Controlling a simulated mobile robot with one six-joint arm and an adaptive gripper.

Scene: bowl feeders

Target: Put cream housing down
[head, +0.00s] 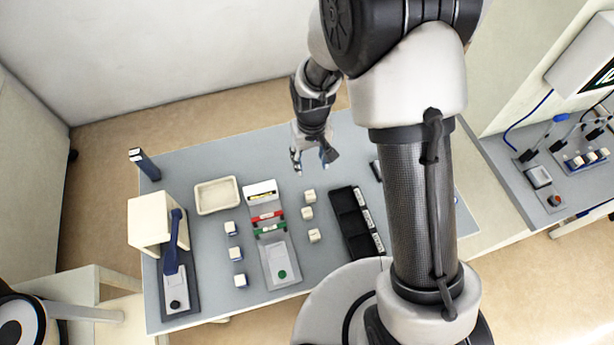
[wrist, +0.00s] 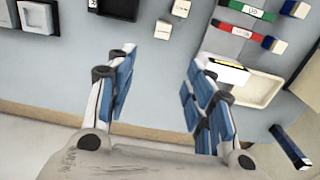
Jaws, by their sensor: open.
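Several small cream housings stand in a column right of the middle fixture; the farthest housing (head: 309,196) is nearest my gripper. Two of them show at the top of the wrist view, the nearer one (wrist: 163,30) beyond my fingertips. My gripper (head: 312,164) is above the far part of the table, apart from the housings. In the wrist view its blue-padded fingers (wrist: 164,62) are spread wide with nothing between them. I cannot tell from the frames which housing the task means.
On the grey table (head: 190,165) are a cream tray (head: 217,196), a fixture with red and green bars (head: 266,220), blue-sided blocks (head: 235,253), black bins (head: 352,222) and a blue-levered press (head: 155,222). The far middle of the table is clear.

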